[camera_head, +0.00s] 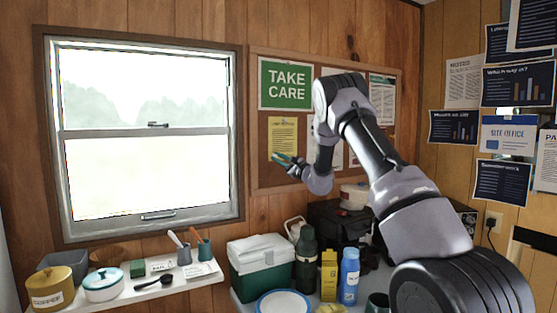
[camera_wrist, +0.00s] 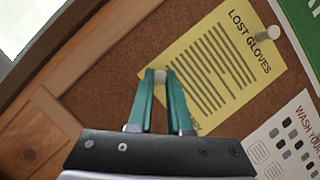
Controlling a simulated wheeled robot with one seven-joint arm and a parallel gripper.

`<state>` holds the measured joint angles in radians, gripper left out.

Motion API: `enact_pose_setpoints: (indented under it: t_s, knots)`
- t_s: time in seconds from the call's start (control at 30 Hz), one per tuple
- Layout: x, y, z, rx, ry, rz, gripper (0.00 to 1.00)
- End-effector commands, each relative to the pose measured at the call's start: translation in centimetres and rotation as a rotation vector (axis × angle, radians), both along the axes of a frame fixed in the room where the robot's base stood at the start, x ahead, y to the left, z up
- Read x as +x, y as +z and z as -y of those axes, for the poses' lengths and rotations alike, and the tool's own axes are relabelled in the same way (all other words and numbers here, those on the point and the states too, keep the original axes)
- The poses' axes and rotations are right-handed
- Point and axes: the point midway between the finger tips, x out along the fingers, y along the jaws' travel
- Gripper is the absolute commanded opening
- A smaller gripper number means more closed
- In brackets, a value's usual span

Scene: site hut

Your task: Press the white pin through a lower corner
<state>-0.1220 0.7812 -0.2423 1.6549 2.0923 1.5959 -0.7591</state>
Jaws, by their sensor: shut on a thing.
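The yellow "LOST GLOVES" sheet (camera_head: 283,133) is on the cork board, below the green sign. In the wrist view the sheet (camera_wrist: 215,70) appears turned, its heading toward the upper right. One pale pin (camera_wrist: 268,33) is at its top edge. My gripper (camera_head: 283,159) is at the sheet's lower left corner. In the wrist view its teal fingers (camera_wrist: 160,82) are shut on the white pin (camera_wrist: 160,76), whose head shows between the tips. The pin appears over the corner; its point is hidden, so I cannot tell whether it touches the paper.
The cork board's wooden frame (camera_wrist: 55,108) runs close to the left of my fingers. A green "TAKE CARE" sign (camera_head: 286,84) and a "WASH YOUR" sheet (camera_wrist: 285,140) are nearby. Below stand a cooler (camera_head: 262,268), a dark flask (camera_head: 306,262) and a blue bottle (camera_head: 349,275).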

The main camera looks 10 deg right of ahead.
Motion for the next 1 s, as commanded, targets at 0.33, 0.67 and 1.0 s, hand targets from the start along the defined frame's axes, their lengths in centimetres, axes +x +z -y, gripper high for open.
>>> enact_pose_setpoints:
  t_s: [0.33,0.67,1.0]
  knots:
    - [-0.02,0.09,-0.02,0.001,0.000,0.001,0.00]
    - [-0.10,0.09,-0.06,0.000,0.001,0.001,0.00]
    - [-0.09,0.05,-0.02,0.000,0.001,0.001,0.52]
